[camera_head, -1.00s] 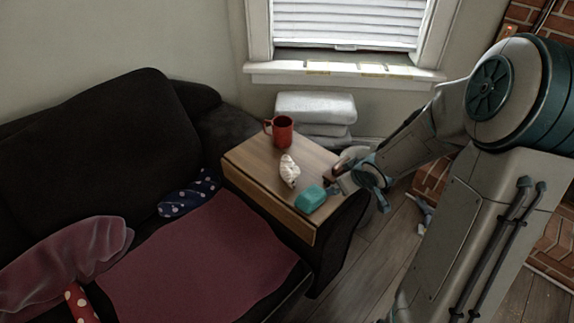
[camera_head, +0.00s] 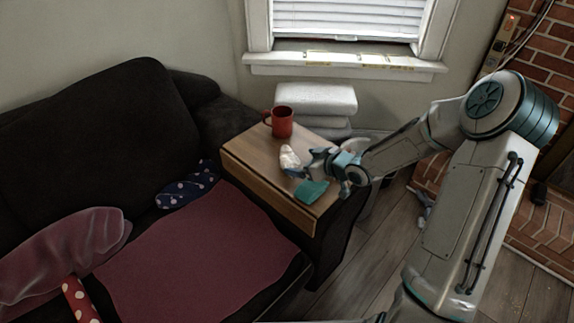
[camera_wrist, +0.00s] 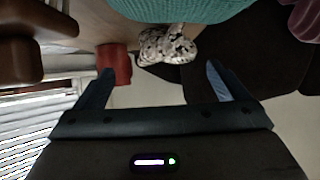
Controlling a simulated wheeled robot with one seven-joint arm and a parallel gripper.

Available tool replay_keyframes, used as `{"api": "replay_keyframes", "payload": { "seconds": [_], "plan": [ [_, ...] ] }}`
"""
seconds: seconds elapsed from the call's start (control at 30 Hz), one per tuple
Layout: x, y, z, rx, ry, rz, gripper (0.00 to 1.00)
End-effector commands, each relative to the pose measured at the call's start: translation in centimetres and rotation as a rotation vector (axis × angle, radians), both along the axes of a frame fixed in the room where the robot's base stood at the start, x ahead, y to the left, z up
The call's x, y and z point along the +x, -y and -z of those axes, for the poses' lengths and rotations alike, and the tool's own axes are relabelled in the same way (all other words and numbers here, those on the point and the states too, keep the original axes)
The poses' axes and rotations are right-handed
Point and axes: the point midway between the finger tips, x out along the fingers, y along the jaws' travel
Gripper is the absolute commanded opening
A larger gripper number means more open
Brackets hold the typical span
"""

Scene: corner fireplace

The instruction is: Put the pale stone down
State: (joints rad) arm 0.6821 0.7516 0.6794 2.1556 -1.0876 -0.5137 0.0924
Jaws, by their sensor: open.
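The pale stone (camera_head: 289,157) is a whitish lump on the small wooden side table (camera_head: 250,157), between the red mug and the teal block. In the wrist view the stone (camera_wrist: 167,45) looks white with dark speckles and lies just past the fingertips, between their lines. My gripper (camera_head: 312,163) is beside the stone on its right, low over the table. It is open, with a wide gap between its fingers (camera_wrist: 160,70) and nothing held there. A finger seems to hide the stone's lower part in the head view; contact cannot be told.
A red mug (camera_head: 282,122) stands at the table's back. A teal block (camera_head: 311,190) lies at its front, close under my gripper. A dark sofa (camera_head: 105,120) adjoins the table on the left. White stacked cushions (camera_head: 315,98) are behind. Bare tabletop shows left of the stone.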

Motion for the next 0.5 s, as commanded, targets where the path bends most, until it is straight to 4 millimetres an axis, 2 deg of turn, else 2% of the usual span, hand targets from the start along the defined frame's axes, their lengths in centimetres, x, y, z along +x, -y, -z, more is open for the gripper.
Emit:
{"api": "replay_keyframes", "payload": {
  "seconds": [0.17, 0.37, 0.5],
  "plan": [
    [0.7, -0.7, 0.7, -0.001, 0.0, 0.0, 0.94],
    [2.0, -2.6, 2.7, -0.001, -0.002, -0.002, 0.94],
    [3.1, -3.6, 3.3, 0.0, -0.001, -0.001, 0.94]
  ]
}}
